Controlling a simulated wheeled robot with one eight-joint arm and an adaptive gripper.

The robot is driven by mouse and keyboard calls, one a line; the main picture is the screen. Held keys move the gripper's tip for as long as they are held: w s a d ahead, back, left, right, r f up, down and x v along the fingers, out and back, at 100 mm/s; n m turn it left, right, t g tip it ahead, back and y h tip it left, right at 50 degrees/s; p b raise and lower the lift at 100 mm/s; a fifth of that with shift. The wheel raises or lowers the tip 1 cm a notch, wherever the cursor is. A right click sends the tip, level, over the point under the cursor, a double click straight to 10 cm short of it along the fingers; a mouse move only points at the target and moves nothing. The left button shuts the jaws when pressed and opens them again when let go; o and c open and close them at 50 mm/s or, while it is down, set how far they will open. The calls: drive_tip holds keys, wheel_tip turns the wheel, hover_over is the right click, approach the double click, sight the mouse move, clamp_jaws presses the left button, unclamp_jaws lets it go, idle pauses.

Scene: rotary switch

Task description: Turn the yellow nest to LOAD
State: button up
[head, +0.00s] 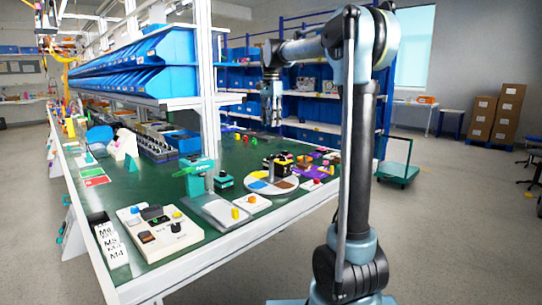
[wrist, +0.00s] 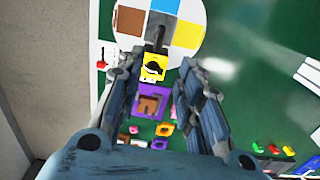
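A yellow block with a black knob-like part (wrist: 153,66) lies between my fingers in the wrist view, at the edge of a round disc (wrist: 176,48) with coloured sectors. I take it to be the yellow nest. No LOAD lettering can be read. The disc also shows in the head view (head: 253,204), on the green bench, with a black and yellow part behind it (head: 284,166). My gripper (wrist: 155,80) is open, with a finger on either side of the block and nothing clearly held. In the head view my gripper (head: 271,112) hangs above the bench, fingers down.
A purple square piece (wrist: 150,103) and several small coloured parts lie near the block. A grey and green press-like fixture (head: 196,176) and a cream panel with switches (head: 160,236) stand on the bench. Blue bins (head: 130,75) rise behind.

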sight(271, 156)
wheel_tip(271, 156, down, 15)
drive_tip(key=shift+r, duration=0.15)
idle(0.4)
drive_tip(key=shift+c, duration=0.5)
clamp_jaws()
